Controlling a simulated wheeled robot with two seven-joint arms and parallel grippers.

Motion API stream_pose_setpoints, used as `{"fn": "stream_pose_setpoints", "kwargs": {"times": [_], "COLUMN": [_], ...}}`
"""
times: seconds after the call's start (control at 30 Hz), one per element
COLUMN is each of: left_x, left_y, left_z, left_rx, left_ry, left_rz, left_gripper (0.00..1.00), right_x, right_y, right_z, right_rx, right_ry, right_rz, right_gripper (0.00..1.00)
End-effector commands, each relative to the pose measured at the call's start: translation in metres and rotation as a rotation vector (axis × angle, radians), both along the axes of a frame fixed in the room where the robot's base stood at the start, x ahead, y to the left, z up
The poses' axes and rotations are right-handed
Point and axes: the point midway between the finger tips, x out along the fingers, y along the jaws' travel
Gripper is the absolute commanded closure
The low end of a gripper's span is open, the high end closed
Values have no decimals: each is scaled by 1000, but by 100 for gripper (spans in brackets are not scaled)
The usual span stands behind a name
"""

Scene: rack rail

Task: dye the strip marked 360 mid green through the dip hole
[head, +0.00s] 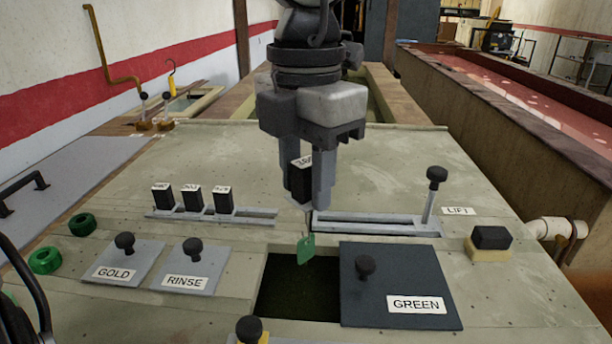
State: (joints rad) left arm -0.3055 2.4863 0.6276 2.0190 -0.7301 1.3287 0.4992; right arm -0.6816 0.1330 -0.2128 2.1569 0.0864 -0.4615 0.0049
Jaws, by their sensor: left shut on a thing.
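My left gripper (308,190) points down at the middle of the bench and is shut on a black block (299,183). The label on the block's top is partly covered and appears to start with 3; I cannot read it fully. A small green tag-like piece (306,249) hangs below the block at the gap between the rails. It overlaps the back edge of the open dark hole (290,290) in this view; I cannot tell its depth. The dark lid marked GREEN (400,285) lies to the right of the hole. My right gripper is not in view.
Several black labelled blocks (192,199) stand in the left rail (260,217). A lever (432,195) marked LIFT stands at the right rail. Lids marked GOLD (123,262) and RINSE (192,264) lie left. A black button (490,238) is at right. Green rings (45,261) lie far left.

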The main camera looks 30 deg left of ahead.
Motion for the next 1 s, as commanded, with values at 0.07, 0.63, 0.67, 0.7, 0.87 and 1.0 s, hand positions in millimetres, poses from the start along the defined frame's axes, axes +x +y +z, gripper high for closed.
{"fn": "stream_pose_setpoints", "kwargs": {"times": [0.07,0.63,0.67,0.7,0.87,1.0], "left_x": [0,0,0,0,0,0], "left_y": [0,0,0,0,0,0], "left_z": [0,-5,-8,-11,-31,-48], "left_rx": [0,0,0,0,0,0], "left_ry": [0,0,0,0,0,0], "left_rz": [0,0,0,0,0,1], "left_gripper": [81,81,81,81,81,81], "right_x": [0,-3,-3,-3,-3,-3], "right_y": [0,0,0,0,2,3], "right_z": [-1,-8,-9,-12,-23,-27], "right_rx": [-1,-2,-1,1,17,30], "right_ry": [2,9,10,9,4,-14], "right_rz": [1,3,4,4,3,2], "right_gripper": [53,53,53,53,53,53]}}
